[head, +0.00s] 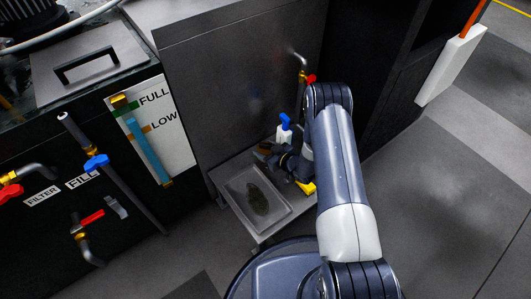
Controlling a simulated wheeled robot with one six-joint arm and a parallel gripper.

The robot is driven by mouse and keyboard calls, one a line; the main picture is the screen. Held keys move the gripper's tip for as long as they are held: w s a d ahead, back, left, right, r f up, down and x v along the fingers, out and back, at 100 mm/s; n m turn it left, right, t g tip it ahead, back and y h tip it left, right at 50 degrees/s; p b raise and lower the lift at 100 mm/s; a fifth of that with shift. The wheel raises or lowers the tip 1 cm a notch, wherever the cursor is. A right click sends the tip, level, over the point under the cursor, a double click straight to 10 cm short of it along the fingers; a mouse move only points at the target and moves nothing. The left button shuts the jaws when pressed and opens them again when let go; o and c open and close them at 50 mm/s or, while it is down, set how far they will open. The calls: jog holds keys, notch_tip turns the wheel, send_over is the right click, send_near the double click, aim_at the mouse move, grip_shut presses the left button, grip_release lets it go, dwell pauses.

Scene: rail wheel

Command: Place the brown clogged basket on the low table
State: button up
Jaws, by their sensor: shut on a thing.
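The low table (216,179) is a small grey stand at the foot of the dark cabinet. A grey tray (233,190) on it holds a dark greenish-brown patch. My gripper (272,152) is over the table's far right part, behind the tray, with the arm coming in from the right. It is shut on a small dark brownish thing (264,147), which looks like the brown clogged basket. The fingers hide much of it, and I cannot tell whether it touches the table.
A white bottle with a blue top (284,129) stands just behind my gripper. A yellow thing (307,187) lies at the table's right side, partly behind my arm. A brass tap with a red handle (306,78) is above. Open floor (440,200) lies to the right.

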jog(key=shift+f, duration=0.45)
jog(key=shift+f, duration=0.2)
jog(key=o, duration=1.1)
jog(key=shift+c, duration=0.2)
jog(key=shift+r, duration=0.1)
jog(key=shift+r, duration=0.25)
jog(key=p+v, duration=0.3)
jog(key=v, duration=0.9)
jog(key=shift+f, duration=0.15)
